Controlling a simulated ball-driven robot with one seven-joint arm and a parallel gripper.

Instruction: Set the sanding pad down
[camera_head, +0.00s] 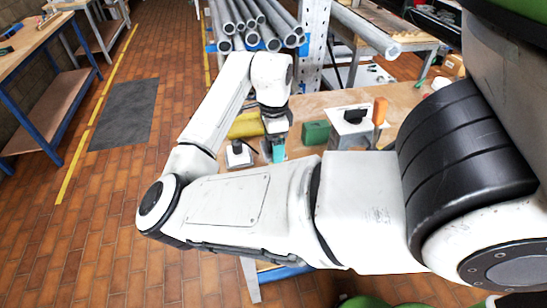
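My gripper (273,146) is beyond my bent arm, pointing down over the wooden workbench (405,98). A small teal piece (279,154) shows right at its fingertips. It may be the sanding pad, but it is too small and too partly covered to be sure. I cannot make out whether the fingers are closed on it or whether it touches the bench top. My forearm hides the near part of the bench.
A yellow rounded thing (244,126) lies behind the gripper. A small white block with a dark top (238,156) stands to its left. A green box (315,132), a grey-white device (351,131) and an orange upright piece (380,111) stand to its right. Metal pipes (253,25) fill a rack behind.

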